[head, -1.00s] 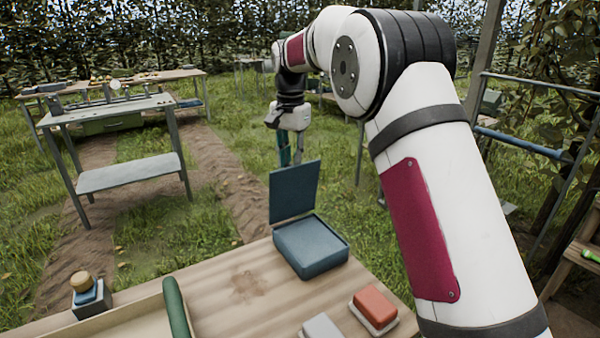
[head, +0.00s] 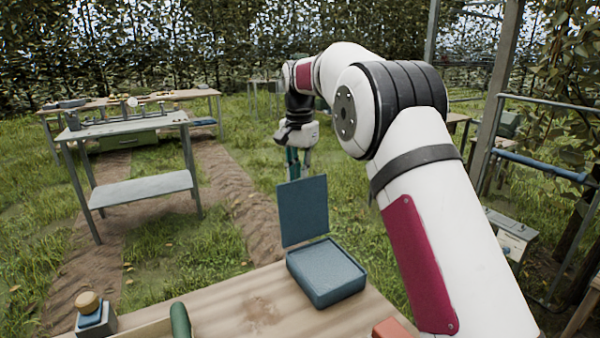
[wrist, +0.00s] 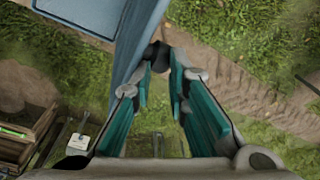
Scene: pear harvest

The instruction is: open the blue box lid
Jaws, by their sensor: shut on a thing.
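The blue box (head: 328,277) sits near the far edge of the wooden table. Its lid (head: 303,211) stands up, raised from the far side of the box, so the box is open. In the wrist view the lid (wrist: 138,38) shows edge-on beside the fingers. My gripper (head: 298,166) is just behind the lid's top edge, and the lid hides its fingertips in the head view. In the wrist view my gripper (wrist: 158,62) has its teal fingers closed around a small dark knob (wrist: 157,54) at the lid's edge.
On the wooden table (head: 225,300) are a green rounded piece (head: 180,320), a red block (head: 392,328) and a small holder with a round wooden top (head: 88,303). A metal workbench (head: 130,125) stands at the left.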

